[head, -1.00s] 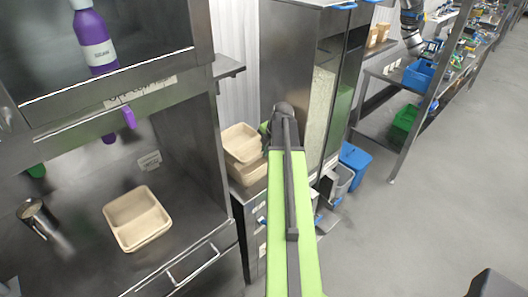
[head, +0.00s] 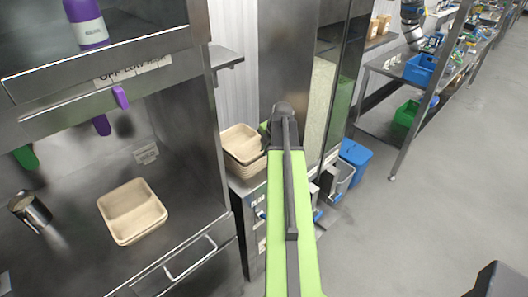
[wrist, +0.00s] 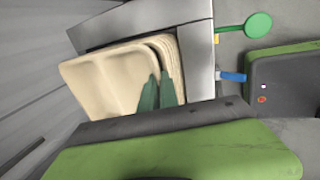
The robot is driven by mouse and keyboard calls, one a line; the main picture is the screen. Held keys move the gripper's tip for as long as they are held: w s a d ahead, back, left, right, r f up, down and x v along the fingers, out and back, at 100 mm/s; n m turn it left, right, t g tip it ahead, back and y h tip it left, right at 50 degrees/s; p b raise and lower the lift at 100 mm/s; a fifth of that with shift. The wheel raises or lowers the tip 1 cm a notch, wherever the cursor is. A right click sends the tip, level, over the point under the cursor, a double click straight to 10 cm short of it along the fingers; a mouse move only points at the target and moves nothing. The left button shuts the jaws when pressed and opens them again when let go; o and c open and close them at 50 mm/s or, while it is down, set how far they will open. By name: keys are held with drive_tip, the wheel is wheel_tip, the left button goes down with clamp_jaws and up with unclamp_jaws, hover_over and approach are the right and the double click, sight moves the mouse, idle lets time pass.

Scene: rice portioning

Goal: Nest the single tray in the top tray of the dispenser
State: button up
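A stack of beige two-compartment trays (head: 243,150) stands on a steel unit beside the tall dispenser, left of my arm in the head view. Several rims show close together at its edge. In the wrist view the uppermost tray (wrist: 92,80) fills the middle, with more rims (wrist: 176,62) close beneath it at its right end. My gripper (wrist: 159,75) has its two green fingers close together at that tray's right-end wall, one on the inner side; it appears shut on the wall. The arm hides the gripper in the head view. Whether the uppermost tray is fully seated is hard to tell.
Another beige two-compartment tray (head: 132,212) lies on the steel counter at left, near a metal cup (head: 30,210). A steel cabinet with a purple bottle (head: 87,24) overhangs that counter. A blue bin (head: 354,162) stands right of the dispenser.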

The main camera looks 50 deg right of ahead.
drive_tip(key=o, duration=0.4)
drive_tip(key=shift+c, duration=0.2)
drive_tip(key=shift+s, duration=0.1)
drive_tip(key=shift+s+r+p, duration=0.1)
drive_tip(key=shift+r+p, duration=0.5)
drive_tip(key=shift+p, duration=0.1)
drive_tip(key=p+v, duration=1.5)
drive_tip(key=v, duration=0.1)
drive_tip(key=shift+s+a+r, duration=0.1)
